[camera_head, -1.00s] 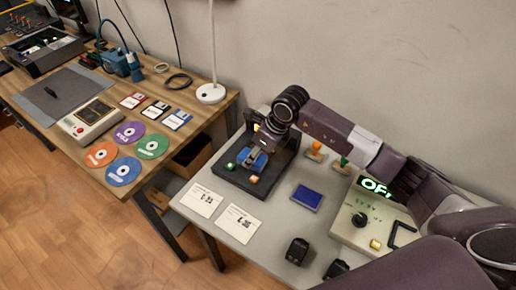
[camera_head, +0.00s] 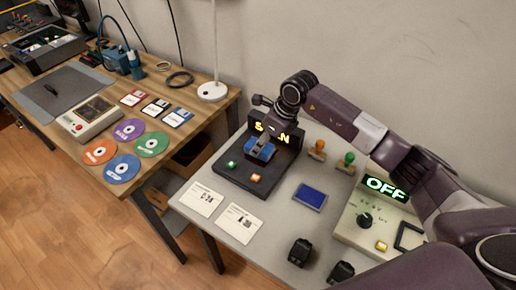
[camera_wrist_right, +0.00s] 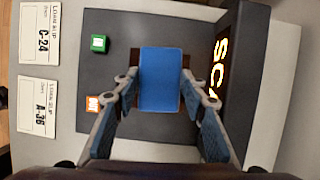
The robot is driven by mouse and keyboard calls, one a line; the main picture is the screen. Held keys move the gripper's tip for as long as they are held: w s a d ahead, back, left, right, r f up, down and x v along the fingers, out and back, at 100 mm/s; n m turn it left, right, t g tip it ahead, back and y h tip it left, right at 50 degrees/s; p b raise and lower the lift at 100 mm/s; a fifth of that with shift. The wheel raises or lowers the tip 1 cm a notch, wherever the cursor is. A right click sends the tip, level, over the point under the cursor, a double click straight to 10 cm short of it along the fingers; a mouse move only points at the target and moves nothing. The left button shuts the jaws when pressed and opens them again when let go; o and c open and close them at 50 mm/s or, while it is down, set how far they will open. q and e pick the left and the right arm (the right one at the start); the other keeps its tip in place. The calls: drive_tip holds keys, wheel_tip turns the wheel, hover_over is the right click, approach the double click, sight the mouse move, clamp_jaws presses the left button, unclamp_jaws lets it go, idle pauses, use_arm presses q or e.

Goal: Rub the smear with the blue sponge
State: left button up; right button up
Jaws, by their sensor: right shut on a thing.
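My right gripper (camera_wrist_right: 160,82) is shut on the blue sponge (camera_wrist_right: 160,65), a blue block between its two fingers. In the head view the right gripper (camera_head: 265,138) is over the dark scanner unit (camera_head: 238,176), with the sponge (camera_head: 260,151) low at its face. I cannot tell whether the sponge touches the surface. A brownish patch (camera_wrist_right: 186,75) shows beside the sponge in the wrist view. I cannot tell whether it is the smear; the sponge covers what lies under it. My left gripper is not in view.
The scanner has a green button (camera_head: 231,164), an orange button (camera_head: 255,178) and a lit display (camera_wrist_right: 220,65). Two paper slips (camera_head: 202,199) lie at its left front. A blue pad (camera_head: 310,197), two stamps (camera_head: 318,150) and a box reading OFF (camera_head: 370,215) are to the right.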

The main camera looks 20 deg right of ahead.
drive_tip(key=shift+w+d+f+b, duration=0.1)
drive_tip(key=shift+w+d+b, duration=0.8)
drive_tip(key=shift+d, duration=0.35)
drive_tip(key=shift+c, duration=0.2)
drive_tip(key=shift+w+d+r, duration=0.2)
drive_tip(key=shift+r, duration=0.1)
drive_tip(key=shift+s+a, duration=0.1)
drive_tip(key=shift+a, duration=0.05)
drive_tip(key=shift+o, duration=0.2)
drive_tip(key=shift+s+a+f+p, duration=0.3)
drive_tip(key=shift+s+a, duration=0.2)
drive_tip(key=shift+a, duration=0.2)
drive_tip(key=shift+s+a+f+p, duration=0.1)
drive_tip(key=shift+s+a+p, duration=0.15)
drive_tip(key=shift+s+a, duration=0.85)
drive_tip(key=shift+s+a+f+p, duration=0.1)
drive_tip(key=shift+s+a+p, duration=0.15)
drive_tip(key=shift+s+a, duration=0.85)
drive_tip(key=shift+w+a, duration=0.15)
drive_tip(key=shift+w, duration=0.05)
